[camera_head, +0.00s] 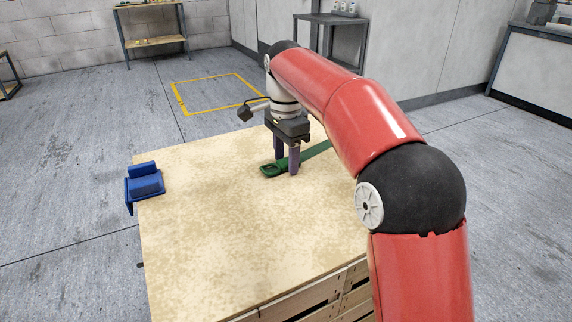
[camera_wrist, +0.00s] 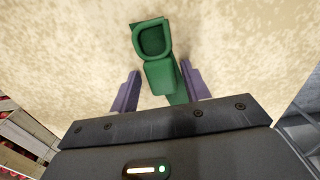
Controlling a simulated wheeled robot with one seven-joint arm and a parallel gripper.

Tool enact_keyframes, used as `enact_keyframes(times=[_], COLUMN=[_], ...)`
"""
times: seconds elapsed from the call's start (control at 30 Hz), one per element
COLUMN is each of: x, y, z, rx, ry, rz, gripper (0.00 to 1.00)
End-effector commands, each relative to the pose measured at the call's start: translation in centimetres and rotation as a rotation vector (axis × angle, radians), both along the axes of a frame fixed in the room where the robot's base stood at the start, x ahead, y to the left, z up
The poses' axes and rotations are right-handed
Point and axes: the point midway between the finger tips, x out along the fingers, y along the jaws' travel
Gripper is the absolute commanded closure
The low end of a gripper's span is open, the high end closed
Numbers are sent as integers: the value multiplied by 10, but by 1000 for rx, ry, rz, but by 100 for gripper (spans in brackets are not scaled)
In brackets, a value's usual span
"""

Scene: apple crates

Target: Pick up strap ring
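The green strap ring (camera_head: 270,170) lies at the end of a green strap (camera_head: 318,151) on the wooden table top. In the wrist view the ring (camera_wrist: 152,40) is a squarish loop ahead of the fingertips, with the strap (camera_wrist: 162,78) running back between the fingers. My gripper (camera_head: 287,168) points down over the strap, its two purple fingers apart on either side of it. In the wrist view my gripper (camera_wrist: 158,82) is open, with gaps to the strap on both sides. Part of the strap is hidden behind my arm and gripper body.
A blue holder (camera_head: 144,184) sits at the left edge of the wooden crate top (camera_head: 215,235). The top around the ring is clear. Slatted crate sides (camera_head: 318,300) show at the front. Shelves and a bench stand far back.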

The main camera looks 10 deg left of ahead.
Motion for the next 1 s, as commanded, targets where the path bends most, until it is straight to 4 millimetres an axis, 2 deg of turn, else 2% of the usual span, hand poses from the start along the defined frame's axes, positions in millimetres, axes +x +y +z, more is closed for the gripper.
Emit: enact_keyframes(times=[0.03,0.3,0.57,1.0], x=[0,0,0,1], y=[0,0,0,0], z=[0,0,7,87], rx=[0,0,1,0], ry=[0,0,-1,-1], rz=[0,0,0,1], gripper=[60,95,95,95])
